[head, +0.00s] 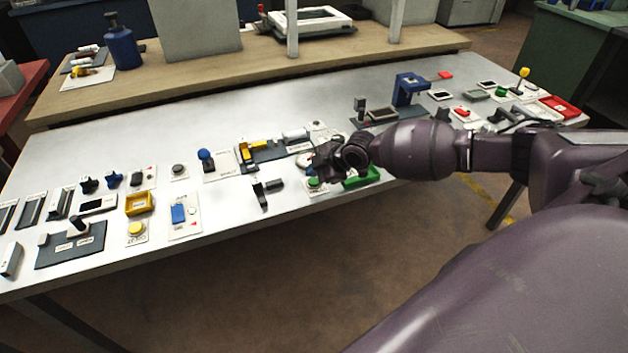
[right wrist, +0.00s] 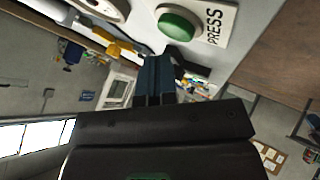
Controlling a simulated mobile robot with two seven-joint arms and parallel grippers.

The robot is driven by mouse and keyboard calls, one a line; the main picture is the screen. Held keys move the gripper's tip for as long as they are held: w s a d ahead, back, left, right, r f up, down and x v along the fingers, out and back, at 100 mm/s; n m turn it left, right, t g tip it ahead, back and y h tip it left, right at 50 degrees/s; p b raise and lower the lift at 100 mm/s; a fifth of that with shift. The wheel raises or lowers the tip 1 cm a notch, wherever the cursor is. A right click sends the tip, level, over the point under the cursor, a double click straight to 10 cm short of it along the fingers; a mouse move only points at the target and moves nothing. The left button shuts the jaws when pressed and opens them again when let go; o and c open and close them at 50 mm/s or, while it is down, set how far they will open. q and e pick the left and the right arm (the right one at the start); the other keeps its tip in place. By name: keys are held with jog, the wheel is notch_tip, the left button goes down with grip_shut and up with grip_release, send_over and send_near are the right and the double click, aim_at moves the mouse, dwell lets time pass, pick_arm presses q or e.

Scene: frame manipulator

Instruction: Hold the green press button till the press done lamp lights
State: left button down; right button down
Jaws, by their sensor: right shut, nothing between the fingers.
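The green press button (head: 314,182) sits on a small white plate near the front edge of the metal table. In the right wrist view the green button (right wrist: 178,24) shows large on its plate, with the word PRESS beside it. My right gripper (head: 322,160) is shut and empty, close to the button and above it in the head view. Its fingers (right wrist: 154,75) point toward the panel in the right wrist view, with a gap in the picture between the tips and the button. I cannot make out a press done lamp. My left gripper is not in view.
A green tray (head: 362,178) lies just right of the button. A dark handle (head: 262,194) stands to its left, and a yellow part (head: 256,146) on a dark plate lies behind. Several yellow, blue and black controls cover the left of the table. The table's front edge is close.

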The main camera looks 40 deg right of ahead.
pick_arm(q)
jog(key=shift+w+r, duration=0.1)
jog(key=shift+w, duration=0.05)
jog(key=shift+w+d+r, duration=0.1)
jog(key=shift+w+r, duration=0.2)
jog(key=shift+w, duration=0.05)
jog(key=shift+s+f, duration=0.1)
pick_arm(e)
jog(key=shift+f, duration=0.15)
jog(key=shift+f+b, duration=0.35)
jog(key=shift+b, duration=0.05)
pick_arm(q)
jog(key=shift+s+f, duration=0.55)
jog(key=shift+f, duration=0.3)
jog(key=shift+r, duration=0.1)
